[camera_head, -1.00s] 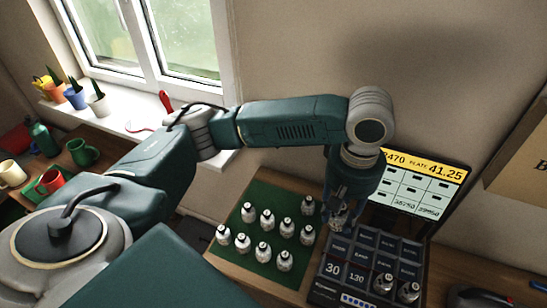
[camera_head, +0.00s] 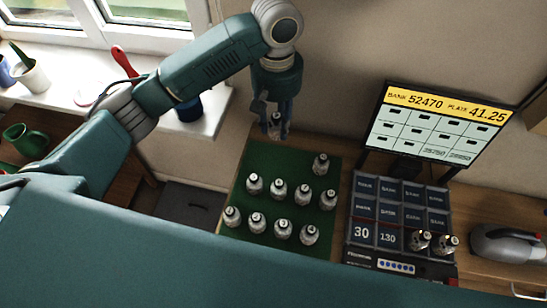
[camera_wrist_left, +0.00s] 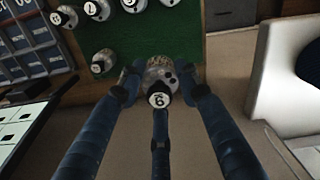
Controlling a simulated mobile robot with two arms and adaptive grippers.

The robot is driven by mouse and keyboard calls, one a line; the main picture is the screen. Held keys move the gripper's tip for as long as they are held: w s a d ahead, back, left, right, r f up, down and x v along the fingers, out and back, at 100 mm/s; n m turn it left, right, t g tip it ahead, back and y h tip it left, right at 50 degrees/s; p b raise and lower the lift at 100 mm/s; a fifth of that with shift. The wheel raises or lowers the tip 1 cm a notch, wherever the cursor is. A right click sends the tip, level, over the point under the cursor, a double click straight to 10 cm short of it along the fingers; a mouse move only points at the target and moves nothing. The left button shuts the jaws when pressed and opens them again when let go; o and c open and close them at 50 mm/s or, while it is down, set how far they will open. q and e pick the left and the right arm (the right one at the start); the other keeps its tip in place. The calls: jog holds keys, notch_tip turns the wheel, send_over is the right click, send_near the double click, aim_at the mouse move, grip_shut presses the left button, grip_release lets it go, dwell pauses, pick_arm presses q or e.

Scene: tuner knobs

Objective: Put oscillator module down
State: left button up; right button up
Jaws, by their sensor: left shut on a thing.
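My left gripper (camera_head: 276,127) hangs over the back edge of the green mat (camera_head: 285,160), its fingers closed around a knob-like oscillator module (camera_head: 276,124). In the left wrist view the held module (camera_wrist_left: 160,97) has a grey body and a black knob with a white numbered cap, 6 or 9. The left gripper (camera_wrist_left: 158,78) has blue fingers around it. Several similar modules stand upright on the mat, one of them (camera_head: 320,163) at the back right. The gap between the held module and the mat is hard to judge. My right gripper is not in view.
A dark console (camera_head: 362,233) with labelled slots stands right of the mat, two modules (camera_head: 420,240) at its lower right. A screen (camera_head: 425,125) reading BANK 52470 stands behind it. A windowsill (camera_head: 215,110) is at the left.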

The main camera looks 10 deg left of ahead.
pick_arm(q)
notch_tip(320, 180, down, 8)
jog(key=shift+a, duration=0.15)
jog(key=shift+w+f, duration=0.1)
jog(key=shift+f, duration=0.6)
notch_tip(320, 180, down, 4)
jog(key=shift+r, duration=0.25)
jog(key=shift+f, duration=0.2)
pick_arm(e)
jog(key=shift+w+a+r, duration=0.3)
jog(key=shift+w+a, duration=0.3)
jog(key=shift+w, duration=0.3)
pick_arm(q)
jog(key=shift+f, duration=0.1)
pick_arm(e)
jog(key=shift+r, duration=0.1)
pick_arm(q)
jog(key=o, duration=1)
jog(key=shift+o, duration=1.1)
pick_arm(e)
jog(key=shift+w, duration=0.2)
